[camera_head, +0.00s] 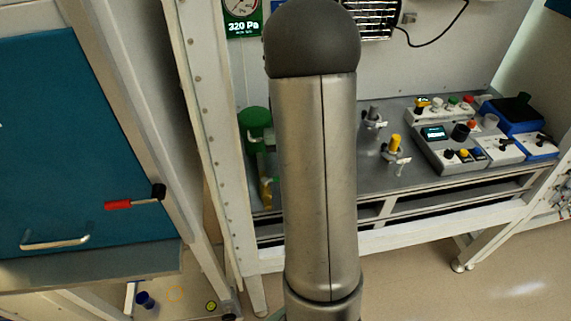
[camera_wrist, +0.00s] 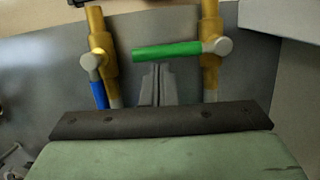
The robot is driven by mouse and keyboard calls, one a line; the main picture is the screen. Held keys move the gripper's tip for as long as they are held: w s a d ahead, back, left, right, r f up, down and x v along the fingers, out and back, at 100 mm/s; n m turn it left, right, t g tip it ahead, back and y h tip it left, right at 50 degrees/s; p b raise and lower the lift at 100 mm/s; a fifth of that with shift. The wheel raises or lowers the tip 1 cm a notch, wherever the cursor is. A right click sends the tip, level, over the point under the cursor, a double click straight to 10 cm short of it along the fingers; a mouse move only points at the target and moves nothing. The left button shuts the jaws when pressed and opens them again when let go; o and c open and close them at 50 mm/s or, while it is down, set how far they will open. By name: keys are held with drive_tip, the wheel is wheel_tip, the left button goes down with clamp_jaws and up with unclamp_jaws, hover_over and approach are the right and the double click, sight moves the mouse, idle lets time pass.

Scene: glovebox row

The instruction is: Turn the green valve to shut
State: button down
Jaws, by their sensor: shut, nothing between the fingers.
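The green valve handle (camera_wrist: 165,52) shows in the wrist view as a bar lying crosswise to its brass valve body (camera_wrist: 209,62) and pipe, pointing left from the pivot. My gripper (camera_wrist: 157,67) is shut and empty. Its fingertips are just below the green handle in the picture, near its middle; I cannot tell whether they touch it. To the left, a blue handle (camera_wrist: 99,94) hangs along its own brass valve (camera_wrist: 98,55).
The head view shows a grey worktop (camera_head: 340,178) with a yellow-topped fitting (camera_head: 396,144), a control box (camera_head: 440,150) and a blue bin (camera_head: 512,114). A teal door (camera_head: 85,140) with a red-handled lever (camera_head: 120,204) is at left.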

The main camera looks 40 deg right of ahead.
drive_tip(key=p+v, duration=0.7)
drive_tip(key=v, duration=0.3)
